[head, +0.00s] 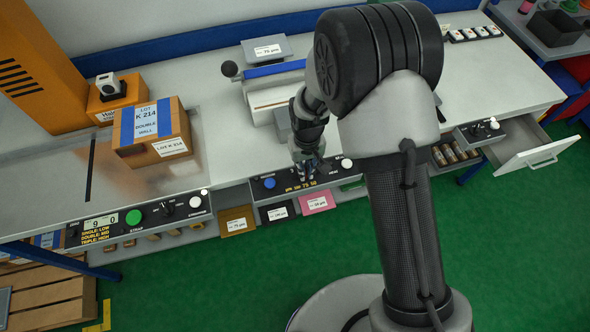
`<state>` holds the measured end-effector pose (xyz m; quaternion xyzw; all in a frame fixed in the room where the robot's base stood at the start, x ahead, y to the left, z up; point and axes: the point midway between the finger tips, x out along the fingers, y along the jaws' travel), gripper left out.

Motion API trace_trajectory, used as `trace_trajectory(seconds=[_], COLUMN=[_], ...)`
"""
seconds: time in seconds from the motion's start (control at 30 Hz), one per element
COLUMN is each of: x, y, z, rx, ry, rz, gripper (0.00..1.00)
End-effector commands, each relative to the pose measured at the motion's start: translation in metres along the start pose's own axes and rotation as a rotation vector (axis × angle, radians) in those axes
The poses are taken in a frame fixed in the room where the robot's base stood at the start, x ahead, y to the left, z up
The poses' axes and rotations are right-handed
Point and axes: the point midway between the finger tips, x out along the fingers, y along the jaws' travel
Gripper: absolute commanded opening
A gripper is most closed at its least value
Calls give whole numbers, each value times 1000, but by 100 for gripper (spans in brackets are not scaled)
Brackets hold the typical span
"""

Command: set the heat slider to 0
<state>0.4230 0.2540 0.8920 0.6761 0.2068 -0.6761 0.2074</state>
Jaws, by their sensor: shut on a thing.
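The heat slider's black control panel (263,194) runs along the front edge of the bench, with a blue button (270,183), yellow display text and a white round knob (347,163) at its right end. My gripper (309,174) points down at the middle of this panel, left of the white knob. It is shut on a small part there, seemingly the heat slider's handle. The fingers hide the handle and most of its track, so the setting cannot be read.
A taped carton (155,150) stands on the left bench above another panel with a green button (133,217). A sealing unit (275,92) sits behind my gripper. An open drawer (530,150) juts out at the right. Bins with labels (238,221) hang below the panel.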

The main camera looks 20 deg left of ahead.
Motion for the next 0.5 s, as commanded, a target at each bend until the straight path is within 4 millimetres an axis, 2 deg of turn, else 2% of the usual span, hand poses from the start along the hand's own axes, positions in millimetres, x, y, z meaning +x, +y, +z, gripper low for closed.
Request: trace_trajectory(seconds=[0.03, 0.1, 0.2, 0.5], x=[0, 0, 0, 0], y=[14, 29, 42, 48], z=[0, 0, 0, 0], rx=[7, 6, 3, 0], ry=[1, 1, 1, 1], rz=[0, 0, 0, 1], gripper=[0, 0, 0, 0])
